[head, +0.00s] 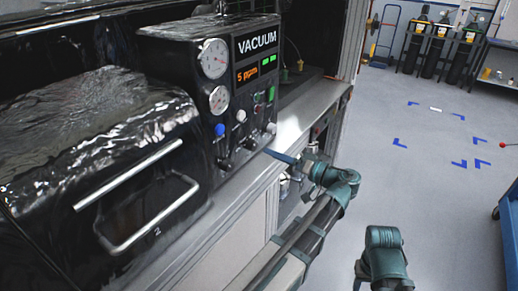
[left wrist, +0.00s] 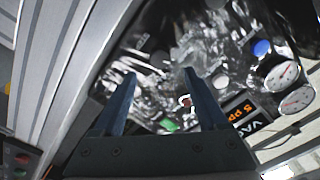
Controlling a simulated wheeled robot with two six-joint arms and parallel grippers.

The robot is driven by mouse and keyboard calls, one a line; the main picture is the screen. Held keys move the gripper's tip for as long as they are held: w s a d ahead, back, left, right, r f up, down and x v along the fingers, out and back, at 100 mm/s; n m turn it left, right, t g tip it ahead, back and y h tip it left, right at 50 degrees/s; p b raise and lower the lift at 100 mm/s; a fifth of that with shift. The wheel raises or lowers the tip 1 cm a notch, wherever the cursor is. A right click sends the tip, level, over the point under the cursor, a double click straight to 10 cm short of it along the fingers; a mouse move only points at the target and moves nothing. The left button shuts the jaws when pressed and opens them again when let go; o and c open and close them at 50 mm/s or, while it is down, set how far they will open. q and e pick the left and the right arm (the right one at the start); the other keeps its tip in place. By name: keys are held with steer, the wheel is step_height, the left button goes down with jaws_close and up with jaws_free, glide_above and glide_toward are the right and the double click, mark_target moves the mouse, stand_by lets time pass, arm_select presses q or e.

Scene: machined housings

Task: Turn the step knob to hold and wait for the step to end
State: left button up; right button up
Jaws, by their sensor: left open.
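The black vacuum panel (head: 200,100) stands on the bench with several knobs and buttons. Two dark knobs with pale marks sit low on its front, a left one (head: 224,165) and a right one (head: 249,143). I cannot read which is the step knob or its setting. My left gripper (head: 272,153) is just in front of the panel's lower right corner, apart from the knobs. In the left wrist view its two fingers (left wrist: 159,75) are spread with nothing held, facing the glossy panel front.
The panel has two gauges, the upper one (head: 214,58) above the other, an orange display (head: 247,75), a blue button (head: 219,130) and a white one (head: 240,115). A black chamber with a metal handle (head: 150,215) is at left. Open floor (head: 420,170) lies right.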

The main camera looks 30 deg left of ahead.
mark_target(255, 147)
arm_select(q)
steer(key=a, duration=0.6)
steer(key=shift+w+a, duration=0.25)
steer(key=shift+a, duration=0.05)
jaws_close()
